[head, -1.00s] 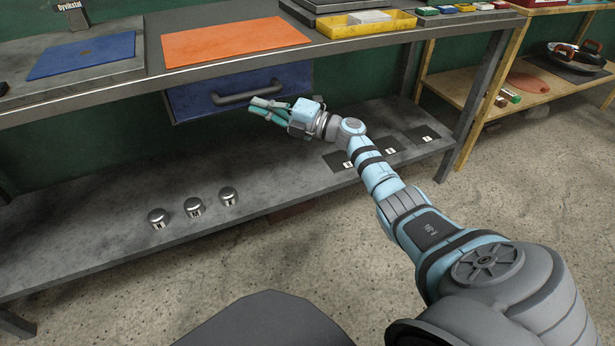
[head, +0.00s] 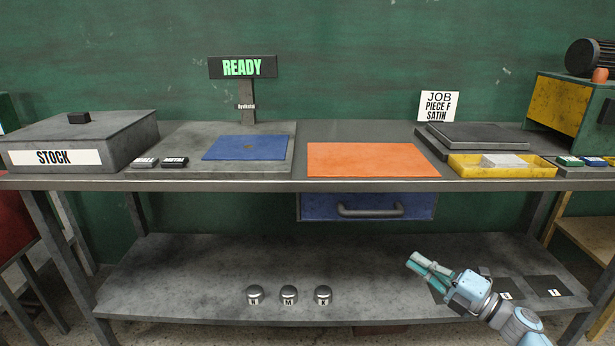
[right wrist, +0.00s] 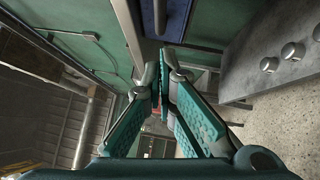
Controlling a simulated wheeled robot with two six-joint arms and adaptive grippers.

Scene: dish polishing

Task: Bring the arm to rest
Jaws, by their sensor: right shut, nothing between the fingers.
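My right gripper (head: 419,265) is shut and empty, in front of the lower shelf at the lower right of the head view. Its teal fingers meet in the right wrist view (right wrist: 158,82). The blue drawer (head: 367,206) under the worktop is shut, and the gripper is below it and to its right, apart from the handle (head: 370,210). My left gripper is in neither view.
Metal knobs marked with letters (head: 289,295) stand on the lower shelf (head: 200,270). The worktop holds a stock box (head: 110,135), a blue mat (head: 245,148), an orange mat (head: 374,161) and a yellow tray (head: 465,172). A sign (head: 242,67) reads READY.

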